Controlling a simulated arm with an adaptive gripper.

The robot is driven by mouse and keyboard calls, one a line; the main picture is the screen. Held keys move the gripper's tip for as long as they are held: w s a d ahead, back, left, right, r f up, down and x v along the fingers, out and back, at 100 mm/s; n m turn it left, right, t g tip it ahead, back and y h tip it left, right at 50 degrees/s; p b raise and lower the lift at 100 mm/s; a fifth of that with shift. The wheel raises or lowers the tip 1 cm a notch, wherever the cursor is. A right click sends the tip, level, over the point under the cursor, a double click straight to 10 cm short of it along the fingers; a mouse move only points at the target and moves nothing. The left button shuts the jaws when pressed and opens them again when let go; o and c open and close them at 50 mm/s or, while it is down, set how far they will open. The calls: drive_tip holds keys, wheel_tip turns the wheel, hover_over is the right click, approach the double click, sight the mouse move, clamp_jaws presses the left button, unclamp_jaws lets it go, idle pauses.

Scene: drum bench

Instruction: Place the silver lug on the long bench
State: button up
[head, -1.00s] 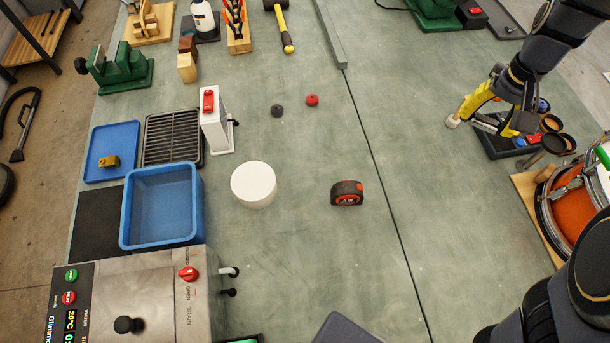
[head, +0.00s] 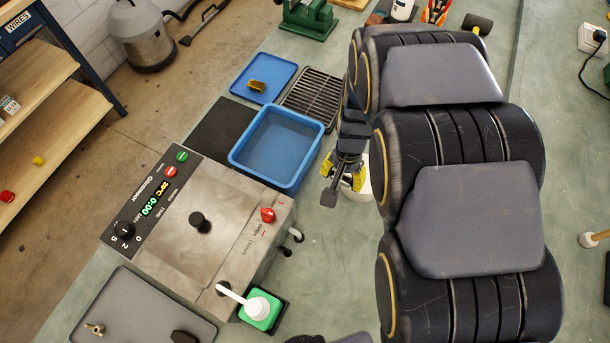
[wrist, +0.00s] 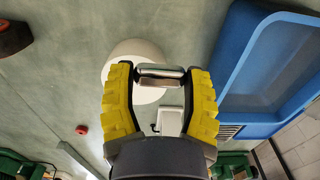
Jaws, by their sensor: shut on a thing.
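The silver lug (wrist: 160,76) is a short shiny cylinder held crosswise between the yellow-padded fingertips of my gripper (wrist: 160,84) in the wrist view. In the head view, my gripper (head: 343,178) is in front of a white round block (head: 360,192), just right of the blue bin. The lug cannot be made out clearly there. The grey-green long bench top (head: 325,240) spreads below and around the gripper. The wrist view shows the white round block (wrist: 118,62) behind the lug, apart from it.
The blue bin (head: 240,157) stands left of the gripper, with a steel machine (head: 215,250) in front of it. A blue tray (head: 285,72) with a brass-coloured piece (head: 257,86) lies behind. My arm hides much of the bench's middle.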

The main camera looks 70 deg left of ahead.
sight(334, 170)
drive_tip(key=shift+s+a+f, duration=0.15)
drive_tip(key=shift+s+f, duration=0.1)
drive_tip(key=shift+s, duration=0.45)
drive_tip(key=shift+s+f, duration=0.25)
drive_tip(key=shift+f, duration=0.05)
wheel_tip(334, 170, down, 8)
drive_tip(key=shift+a+r, duration=0.1)
drive_tip(key=shift+r, duration=0.15)
drive_tip(key=shift+f, duration=0.1)
drive_tip(key=o, duration=1)
drive_tip(key=shift+o, duration=0.2)
wheel_tip(334, 170, up, 12)
drive_tip(key=shift+f, duration=0.1)
drive_tip(key=shift+r, duration=0.2)
